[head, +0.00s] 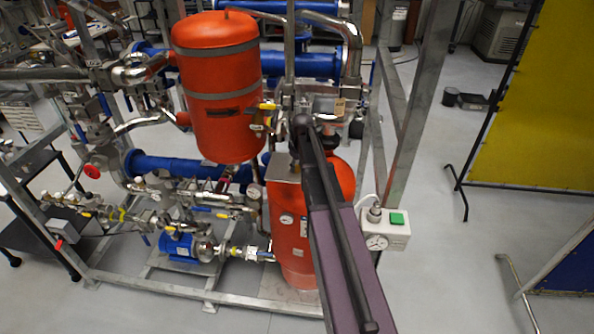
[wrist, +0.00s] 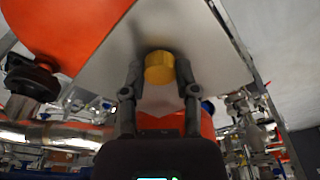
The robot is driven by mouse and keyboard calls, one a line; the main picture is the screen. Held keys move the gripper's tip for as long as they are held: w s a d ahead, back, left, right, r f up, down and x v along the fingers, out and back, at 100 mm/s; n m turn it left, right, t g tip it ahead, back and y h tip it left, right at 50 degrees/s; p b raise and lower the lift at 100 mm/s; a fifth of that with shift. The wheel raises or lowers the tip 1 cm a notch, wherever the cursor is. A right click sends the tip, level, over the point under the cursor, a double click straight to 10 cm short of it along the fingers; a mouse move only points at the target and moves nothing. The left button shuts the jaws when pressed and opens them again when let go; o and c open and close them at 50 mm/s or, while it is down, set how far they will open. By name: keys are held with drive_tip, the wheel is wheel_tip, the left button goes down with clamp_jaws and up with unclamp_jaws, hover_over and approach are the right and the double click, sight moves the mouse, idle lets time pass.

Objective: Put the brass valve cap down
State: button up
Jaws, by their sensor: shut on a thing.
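The brass valve cap (wrist: 159,67) is a short yellow cylinder in the middle of the wrist view. My gripper (wrist: 159,76) has one dark finger on each side of it and is shut on it. Beyond the cap is a flat light-grey plate (wrist: 110,72), with a dark shadow close to the cap. I cannot tell whether the cap touches the plate. In the head view my arm covers the area around the gripper, and the cap cannot be made out there.
A red upper tank (head: 217,95) and a red lower tank (head: 290,250) stand in a steel pipe frame. A grey box with a green button (head: 397,218) is right of my arm. A black knob (wrist: 32,78) is at left in the wrist view. Open floor lies to the right.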

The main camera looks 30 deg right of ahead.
sight(299, 169)
drive_tip(key=shift+f, duration=0.1)
idle(0.3)
drive_tip(key=shift+f, duration=0.15)
drive_tip(key=o, duration=0.8)
drive_tip(key=shift+o, duration=0.2)
drive_tip(key=shift+r, duration=0.2)
drive_tip(key=r+p, duration=0.5)
drive_tip(key=s+r+p, duration=0.1)
drive_tip(key=r+p, duration=0.1)
drive_tip(key=shift+d+r, duration=0.15)
drive_tip(key=shift+r, duration=0.05)
drive_tip(key=shift+s, duration=0.1)
idle(0.3)
